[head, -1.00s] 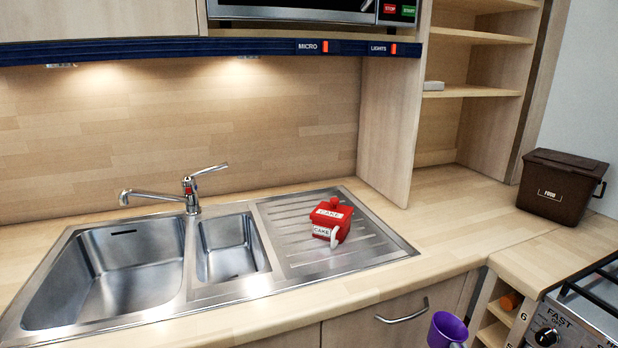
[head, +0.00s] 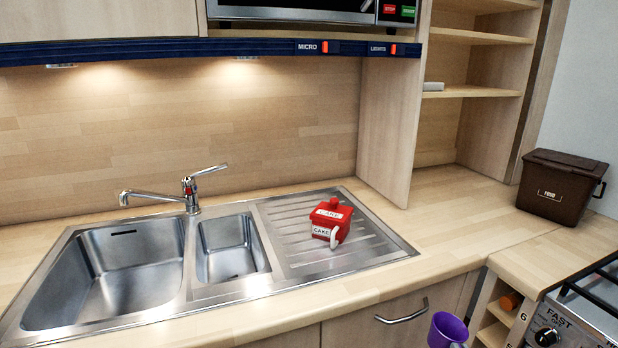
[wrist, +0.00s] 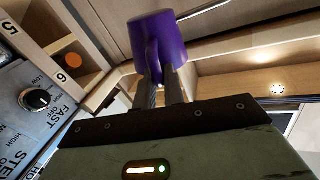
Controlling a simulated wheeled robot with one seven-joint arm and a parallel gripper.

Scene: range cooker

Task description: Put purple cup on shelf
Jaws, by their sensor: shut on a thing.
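The purple cup (head: 447,330) shows at the bottom edge of the head view, in front of the cupboard below the counter. In the wrist view the purple cup (wrist: 157,40) is held at the fingertips of my gripper (wrist: 163,82). The fingers are shut on it at its near side. Open wooden shelves (head: 473,91) stand at the back right, above the counter. A small white item (head: 433,86) lies on the middle shelf.
A red cake tin (head: 331,222) sits on the drainer beside the sink (head: 120,275). A brown food bin (head: 560,184) stands at the right. The cooker (head: 585,305) is at the lower right. A wooden side panel (head: 390,130) borders the shelves. The counter before the shelves is clear.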

